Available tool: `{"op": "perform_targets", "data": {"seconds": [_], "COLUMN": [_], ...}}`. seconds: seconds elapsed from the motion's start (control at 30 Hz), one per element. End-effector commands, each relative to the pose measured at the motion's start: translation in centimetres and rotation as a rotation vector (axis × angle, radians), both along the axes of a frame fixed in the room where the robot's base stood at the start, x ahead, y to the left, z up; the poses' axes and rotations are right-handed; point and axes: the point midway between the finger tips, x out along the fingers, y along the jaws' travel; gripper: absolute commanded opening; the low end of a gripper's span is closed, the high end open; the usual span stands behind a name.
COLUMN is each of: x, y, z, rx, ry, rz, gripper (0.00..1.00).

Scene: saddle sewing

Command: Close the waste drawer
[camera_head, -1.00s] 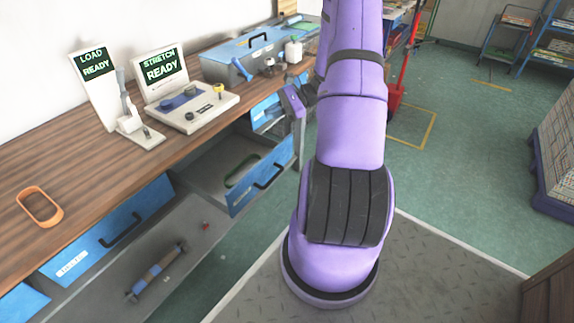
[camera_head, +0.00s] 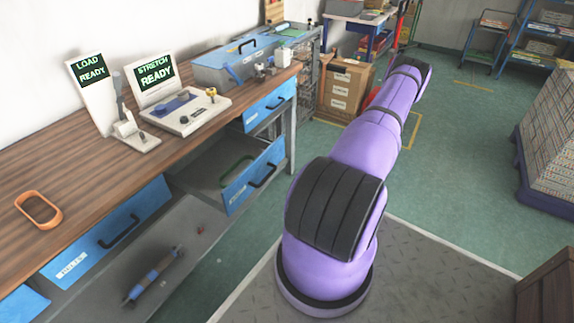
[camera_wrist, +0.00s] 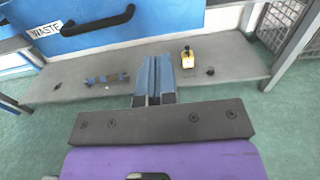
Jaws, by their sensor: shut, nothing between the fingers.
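The waste drawer (camera_head: 254,178) is a blue-fronted drawer with a black handle. It stands pulled out from under the bench in the head view, its grey inside showing a green loop. In the wrist view its front (camera_wrist: 170,28), with a WASTE label and black handle, fills the upper left. My gripper (camera_wrist: 155,62) is shut and empty. In the wrist view its fingertips overlap the area just under the drawer front; I cannot tell whether they touch. In the head view my gripper is not seen; my arm reaches away to the upper right.
Another blue drawer (camera_head: 268,106) sits above, at the bench's right end. A lower shelf (camera_wrist: 220,72) holds a blue-grey roller (camera_wrist: 108,79) and a yellow object (camera_wrist: 187,58). A wire rack (camera_wrist: 284,25) stands at right. Cardboard boxes (camera_head: 344,88) stand beyond the bench.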

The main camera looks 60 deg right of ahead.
Motion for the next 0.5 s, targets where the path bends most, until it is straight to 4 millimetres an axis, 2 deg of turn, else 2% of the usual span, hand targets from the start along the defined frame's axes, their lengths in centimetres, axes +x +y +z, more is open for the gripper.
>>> {"op": "perform_targets", "data": {"seconds": [0.17, 0.5], "x": [1.9, 8.1], "y": [0.2, 0.7], "z": [0.0, 0.0], "rx": [0.0, -0.001], "ry": [0.0, 0.0], "rz": [0.002, 0.004], "gripper": [0.0, 0.0]}}
